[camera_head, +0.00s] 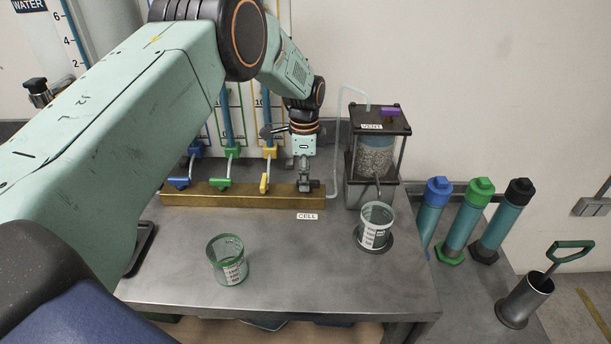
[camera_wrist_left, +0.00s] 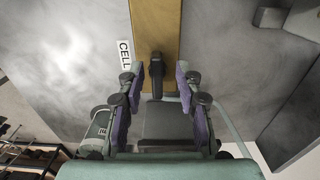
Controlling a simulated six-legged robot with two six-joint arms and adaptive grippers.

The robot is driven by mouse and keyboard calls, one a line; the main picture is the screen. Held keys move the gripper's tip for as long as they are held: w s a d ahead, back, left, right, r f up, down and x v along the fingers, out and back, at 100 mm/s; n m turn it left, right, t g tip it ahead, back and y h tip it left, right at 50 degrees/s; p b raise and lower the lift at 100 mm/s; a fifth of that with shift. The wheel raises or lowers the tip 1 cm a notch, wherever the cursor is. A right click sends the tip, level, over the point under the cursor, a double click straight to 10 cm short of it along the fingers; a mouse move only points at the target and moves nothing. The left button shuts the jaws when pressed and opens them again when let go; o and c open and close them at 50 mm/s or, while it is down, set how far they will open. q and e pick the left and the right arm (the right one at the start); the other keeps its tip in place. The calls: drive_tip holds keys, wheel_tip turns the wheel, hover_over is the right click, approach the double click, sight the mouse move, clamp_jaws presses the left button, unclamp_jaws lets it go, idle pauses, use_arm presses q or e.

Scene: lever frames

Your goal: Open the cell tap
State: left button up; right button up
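The cell tap has a dark lever (camera_wrist_left: 156,72) at the end of the brass manifold (camera_head: 225,198), beside the white CELL label (camera_head: 307,216). In the head view my left gripper (camera_head: 307,180) is down at this end and hides most of the tap. In the left wrist view the purple-padded fingers of my left gripper (camera_wrist_left: 159,82) are spread, one on each side of the lever, with gaps showing between them and it. My right gripper is not in view.
Blue (camera_head: 180,182), green (camera_head: 221,183) and yellow (camera_head: 264,184) taps stand left along the manifold. The cell (camera_head: 374,157) stands just right of my gripper. One cup (camera_head: 377,222) is below its spout; another cup (camera_head: 228,262) stands on the table's front left.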

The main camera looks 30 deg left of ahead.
use_arm(q)
drive_tip(key=shift+f, duration=0.25)
drive_tip(key=shift+s+d+r, duration=0.15)
drive_tip(key=shift+s+r, duration=0.15)
drive_tip(key=shift+s, duration=0.05)
drive_tip(key=shift+w+f, duration=0.3)
drive_tip(key=c, duration=0.4)
drive_tip(key=shift+r, duration=0.1)
clamp_jaws()
